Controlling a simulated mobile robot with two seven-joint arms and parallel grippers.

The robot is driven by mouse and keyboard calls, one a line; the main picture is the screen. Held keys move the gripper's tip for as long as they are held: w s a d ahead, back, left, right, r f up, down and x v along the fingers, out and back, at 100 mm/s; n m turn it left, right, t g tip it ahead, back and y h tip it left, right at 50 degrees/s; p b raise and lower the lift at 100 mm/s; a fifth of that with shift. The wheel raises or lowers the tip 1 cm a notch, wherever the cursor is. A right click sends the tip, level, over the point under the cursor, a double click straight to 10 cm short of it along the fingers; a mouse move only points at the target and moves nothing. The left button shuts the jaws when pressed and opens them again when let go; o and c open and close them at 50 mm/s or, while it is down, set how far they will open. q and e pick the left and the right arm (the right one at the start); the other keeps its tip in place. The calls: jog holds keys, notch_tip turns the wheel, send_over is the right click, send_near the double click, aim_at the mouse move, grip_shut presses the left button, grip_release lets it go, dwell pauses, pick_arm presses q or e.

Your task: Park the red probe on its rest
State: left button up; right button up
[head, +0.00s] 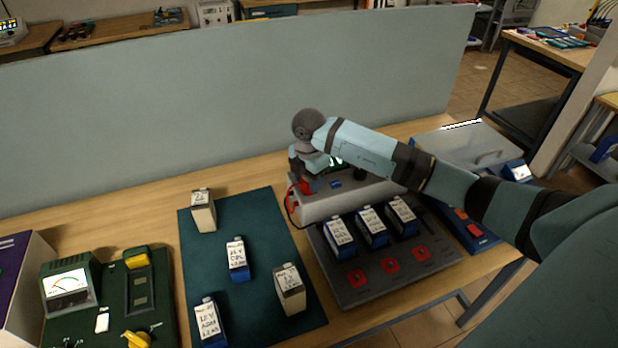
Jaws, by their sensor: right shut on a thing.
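The red probe (308,187) shows as a small red piece at the left end of a grey meter box (345,204). My right gripper (304,174) points down over that end and is shut on the red probe. My arm comes in from the right and covers much of the box's top. A thin lead (290,203), partly red, loops down the box's left side. The probe's rest cannot be made out; whether the probe touches the box cannot be told. My left gripper is not in view.
A dark tray (350,290) with several labelled batteries and red squares lies before the box. Several batteries stand on a green mat (262,215). A green meter unit (85,318) is at left, a grey case (455,140) at right. A grey partition (200,110) stands behind.

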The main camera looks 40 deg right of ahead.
jog(key=o, duration=0.7)
jog(key=shift+f, duration=0.1)
jog(key=shift+o, duration=0.2)
jog(key=shift+r+p, duration=2.3)
jog(key=shift+r, duration=0.9)
notch_tip(320, 180, up, 5)
jog(key=p, duration=0.3)
jog(key=shift+f, duration=0.15)
